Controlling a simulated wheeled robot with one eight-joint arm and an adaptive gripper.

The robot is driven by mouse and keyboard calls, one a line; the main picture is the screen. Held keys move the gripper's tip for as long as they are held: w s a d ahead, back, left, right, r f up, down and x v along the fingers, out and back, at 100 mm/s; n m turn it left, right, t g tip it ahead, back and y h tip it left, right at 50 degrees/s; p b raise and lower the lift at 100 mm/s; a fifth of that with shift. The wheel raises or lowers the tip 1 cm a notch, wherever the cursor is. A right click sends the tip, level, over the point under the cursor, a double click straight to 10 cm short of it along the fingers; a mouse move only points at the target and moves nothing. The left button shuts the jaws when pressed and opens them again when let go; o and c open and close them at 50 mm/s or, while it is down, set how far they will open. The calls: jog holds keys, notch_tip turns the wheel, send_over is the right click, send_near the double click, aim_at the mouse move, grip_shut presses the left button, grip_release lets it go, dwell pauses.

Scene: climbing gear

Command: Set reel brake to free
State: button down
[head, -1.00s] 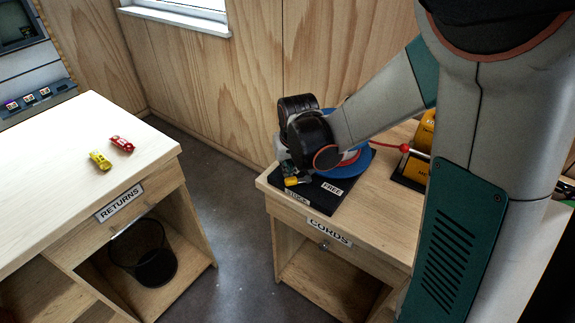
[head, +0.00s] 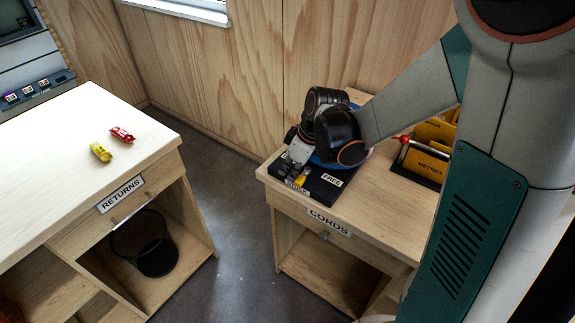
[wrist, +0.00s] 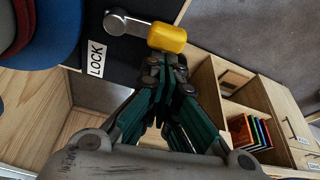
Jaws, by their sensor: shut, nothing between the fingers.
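The reel brake is a short grey lever (wrist: 130,24) with a yellow knob (wrist: 167,37) on a black base (head: 322,188). The knob also shows in the head view (head: 300,181). The blue reel (wrist: 45,42) with red inside is largely hidden behind my arm in the head view. My gripper (wrist: 166,64) is shut and empty, its tips right beside the knob; whether they touch cannot be told.
The base stands on the CORDS cabinet (head: 390,215). A yellow rack marked METREX (head: 430,160) is to its right, with a red-tipped part beside it. The wooden wall is close behind. The RETURNS cabinet (head: 60,150) at left holds a red and a yellow item; open floor lies between.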

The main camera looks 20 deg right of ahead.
jog(key=s+n, duration=0.1)
jog(key=n, duration=0.1)
jog(key=s+d+n+g, duration=0.1)
jog(key=n, duration=0.1)
jog(key=shift+y, duration=0.4)
jog(key=shift+w+d, duration=0.55)
jog(key=shift+w+a, duration=0.15)
jog(key=shift+a, duration=0.15)
notch_tip(320, 180, up, 10)
jog(key=p, duration=0.3)
jog(key=shift+f, duration=0.25)
